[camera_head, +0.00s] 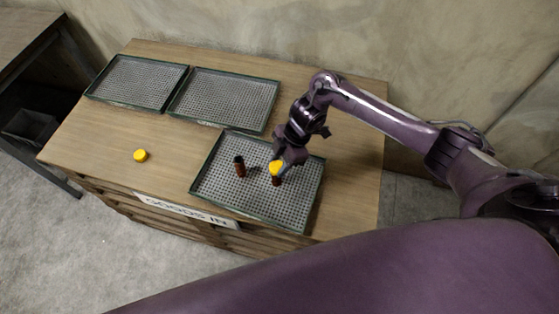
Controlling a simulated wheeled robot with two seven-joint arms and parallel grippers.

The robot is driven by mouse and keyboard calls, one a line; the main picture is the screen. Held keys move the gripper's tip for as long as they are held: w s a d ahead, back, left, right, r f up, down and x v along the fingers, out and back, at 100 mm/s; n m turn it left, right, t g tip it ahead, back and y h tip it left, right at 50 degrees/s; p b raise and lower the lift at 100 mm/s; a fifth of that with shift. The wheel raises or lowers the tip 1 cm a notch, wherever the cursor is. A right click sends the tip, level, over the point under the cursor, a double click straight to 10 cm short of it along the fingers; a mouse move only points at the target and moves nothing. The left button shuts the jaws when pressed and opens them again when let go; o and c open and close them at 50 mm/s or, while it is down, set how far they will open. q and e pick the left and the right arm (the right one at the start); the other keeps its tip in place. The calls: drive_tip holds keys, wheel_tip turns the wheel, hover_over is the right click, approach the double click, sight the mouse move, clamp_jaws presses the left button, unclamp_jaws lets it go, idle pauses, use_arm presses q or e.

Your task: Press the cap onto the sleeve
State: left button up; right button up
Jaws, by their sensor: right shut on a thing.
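A yellow cap (276,168) is in my right gripper (279,164), whose jaws are shut on it. The cap is directly over a dark red-brown sleeve (276,181) that stands upright in the front perforated tray (215,190). From this angle I cannot tell whether the cap touches the sleeve or is seated on it. A second dark red-brown sleeve (240,166) stands upright in the same tray, to the left, without a cap. Another yellow cap (140,155) lies on the bare table to the left. My left gripper is not in view.
Two empty perforated trays, the left one (138,82) and the right one (224,98), lie along the back of the wooden table (95,135). A "GOODS IN" label (187,211) is on the table's front edge. The table's left part is mostly clear.

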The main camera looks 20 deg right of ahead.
drive_tip(key=shift+f, duration=0.3)
idle(0.5)
drive_tip(key=o, duration=1)
drive_tip(key=shift+o, duration=0.4)
drive_tip(key=o, duration=0.4)
drive_tip(key=shift+o, duration=0.2)
drive_tip(key=shift+r, duration=0.15)
wheel_tip(320, 180, up, 5)
drive_tip(key=p, duration=0.4)
drive_tip(key=shift+p, duration=0.3)
